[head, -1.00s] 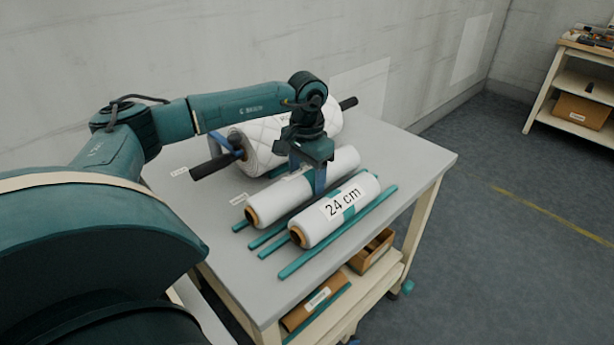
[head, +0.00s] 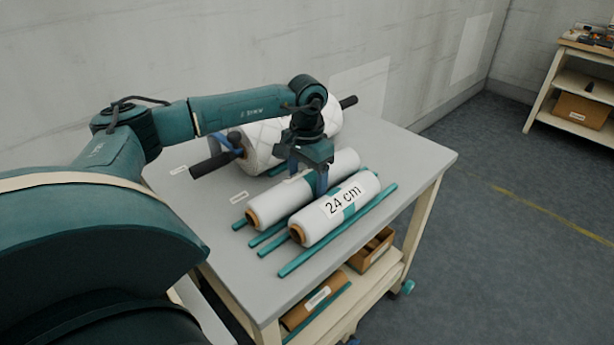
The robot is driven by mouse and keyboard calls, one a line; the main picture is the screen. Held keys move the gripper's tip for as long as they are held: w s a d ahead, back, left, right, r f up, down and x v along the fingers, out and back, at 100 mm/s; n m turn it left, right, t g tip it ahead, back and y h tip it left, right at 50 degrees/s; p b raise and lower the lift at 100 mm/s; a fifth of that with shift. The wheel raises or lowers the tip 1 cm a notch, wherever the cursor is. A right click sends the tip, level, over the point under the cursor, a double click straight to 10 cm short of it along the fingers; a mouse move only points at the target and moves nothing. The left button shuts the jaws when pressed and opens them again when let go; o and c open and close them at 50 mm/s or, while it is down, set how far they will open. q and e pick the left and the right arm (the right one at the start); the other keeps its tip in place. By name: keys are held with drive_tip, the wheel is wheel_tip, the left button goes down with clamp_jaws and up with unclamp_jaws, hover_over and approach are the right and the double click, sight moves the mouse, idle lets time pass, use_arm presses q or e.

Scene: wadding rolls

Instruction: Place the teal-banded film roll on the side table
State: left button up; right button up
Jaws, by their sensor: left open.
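The teal-banded film roll (head: 312,229) is white with a brown core and a "24 cm" label beside its teal band. It lies on the grey-topped table (head: 222,262) between teal rails. A second white roll (head: 274,208) lies parallel behind it. My left gripper (head: 308,178) is open, pointing down over this second roll. One blue finger reaches down between the two rolls; the other is behind the second roll. Contact cannot be told. The gripper hides part of the second roll. My right gripper is not in view.
A large quilted roll (head: 264,148) on a dark bar lies at the back of the table. The lower shelf holds cardboard boxes (head: 372,250). A wooden shelf unit (head: 566,92) stands far right, its top cluttered. The floor between is clear.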

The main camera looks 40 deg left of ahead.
sight(307, 174)
use_arm(q)
drive_tip(key=shift+r, duration=0.4)
wheel_tip(307, 174, up, 12)
drive_tip(key=p, duration=0.1)
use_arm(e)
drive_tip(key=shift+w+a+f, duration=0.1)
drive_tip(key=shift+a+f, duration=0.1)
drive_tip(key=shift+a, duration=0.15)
